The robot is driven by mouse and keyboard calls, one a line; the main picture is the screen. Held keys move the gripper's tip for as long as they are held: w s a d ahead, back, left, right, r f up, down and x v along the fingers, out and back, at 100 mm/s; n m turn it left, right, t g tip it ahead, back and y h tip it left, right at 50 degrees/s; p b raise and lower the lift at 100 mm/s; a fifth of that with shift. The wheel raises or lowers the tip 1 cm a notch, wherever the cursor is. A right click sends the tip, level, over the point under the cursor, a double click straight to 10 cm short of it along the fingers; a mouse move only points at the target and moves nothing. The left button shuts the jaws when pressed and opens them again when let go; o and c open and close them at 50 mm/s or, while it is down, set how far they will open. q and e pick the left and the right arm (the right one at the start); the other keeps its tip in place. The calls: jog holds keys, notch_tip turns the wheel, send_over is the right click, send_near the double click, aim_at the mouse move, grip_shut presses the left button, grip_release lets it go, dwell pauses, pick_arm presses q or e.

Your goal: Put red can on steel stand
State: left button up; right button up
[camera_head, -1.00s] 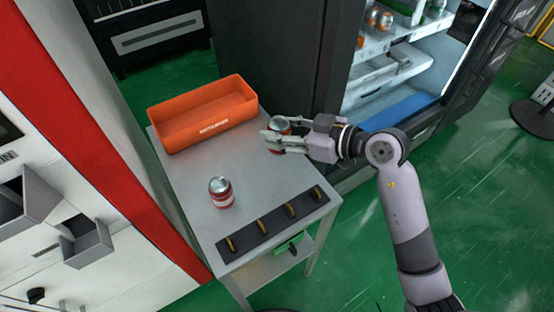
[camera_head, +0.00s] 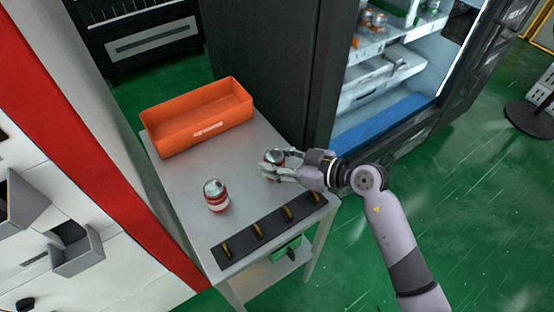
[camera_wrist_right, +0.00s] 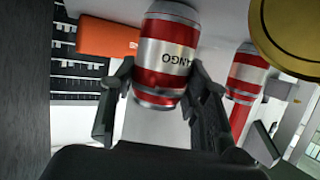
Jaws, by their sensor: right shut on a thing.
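My right gripper (camera_head: 275,172) is shut on a red can (camera_head: 274,157) with a silver top, over the right part of the steel stand (camera_head: 238,176). My left gripper is not in view.
An orange bin (camera_head: 198,121) sits at the stand's back. A black strip with yellow hooks (camera_head: 270,235) lies along its front edge. An open lit cooler (camera_head: 385,85) with cans is behind right. A red-edged white machine (camera_head: 95,150) is at left. The stand's middle is clear.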

jog(key=o, duration=1.3)
jog(key=shift+f, duration=0.1)
jog(key=v, duration=1.2)
jog(key=shift+r, duration=0.3)
